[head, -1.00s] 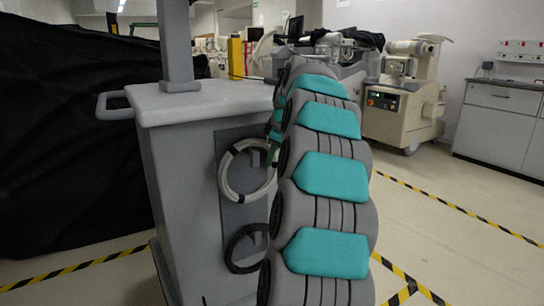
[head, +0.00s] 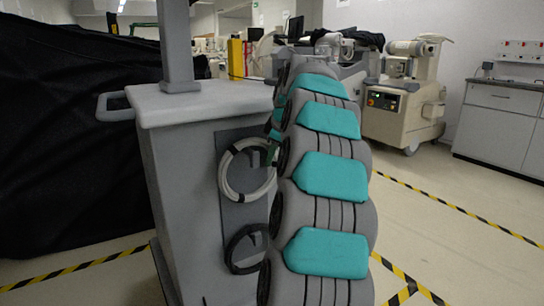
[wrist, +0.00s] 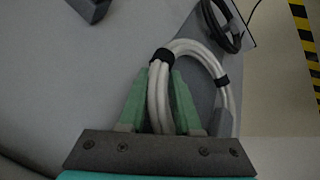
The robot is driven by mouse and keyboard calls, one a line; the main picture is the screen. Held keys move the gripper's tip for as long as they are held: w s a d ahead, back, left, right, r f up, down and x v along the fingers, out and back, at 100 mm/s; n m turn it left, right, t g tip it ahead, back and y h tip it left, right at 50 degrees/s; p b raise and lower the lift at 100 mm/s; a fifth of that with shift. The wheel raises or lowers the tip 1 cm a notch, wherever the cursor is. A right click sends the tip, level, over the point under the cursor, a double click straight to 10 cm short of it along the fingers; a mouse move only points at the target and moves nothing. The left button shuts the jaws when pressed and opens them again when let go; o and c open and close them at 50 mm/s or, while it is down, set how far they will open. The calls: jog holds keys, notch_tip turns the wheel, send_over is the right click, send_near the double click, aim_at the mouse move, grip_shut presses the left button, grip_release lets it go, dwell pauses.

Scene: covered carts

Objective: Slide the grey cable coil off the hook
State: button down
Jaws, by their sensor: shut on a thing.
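The grey cable coil (head: 230,186) hangs on the upper part of the dark panel on the cart's side in the head view. It is a pale grey ring with black ties. In the wrist view the coil (wrist: 190,48) runs between the green fingers of my gripper (wrist: 161,100), which is shut on it. In the head view my gripper (head: 272,154) is mostly hidden behind my arm, at the coil's upper right.
A black cable coil (head: 233,262) hangs on a lower hook of the same panel (head: 238,218). The cart (head: 180,190) has a pale top and a side handle (head: 112,104). Black-draped equipment (head: 60,150) stands at left. Open floor (head: 440,230) lies to the right.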

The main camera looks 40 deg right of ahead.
jog(key=shift+r, duration=0.4)
jog(key=s+a+b, duration=0.2)
jog(key=s+b, duration=0.1)
jog(key=s, duration=0.6)
jog(key=shift+s+a, duration=0.15)
jog(key=shift+s, duration=0.2)
dwell(0.7)
jog(key=shift+w+a, duration=0.1)
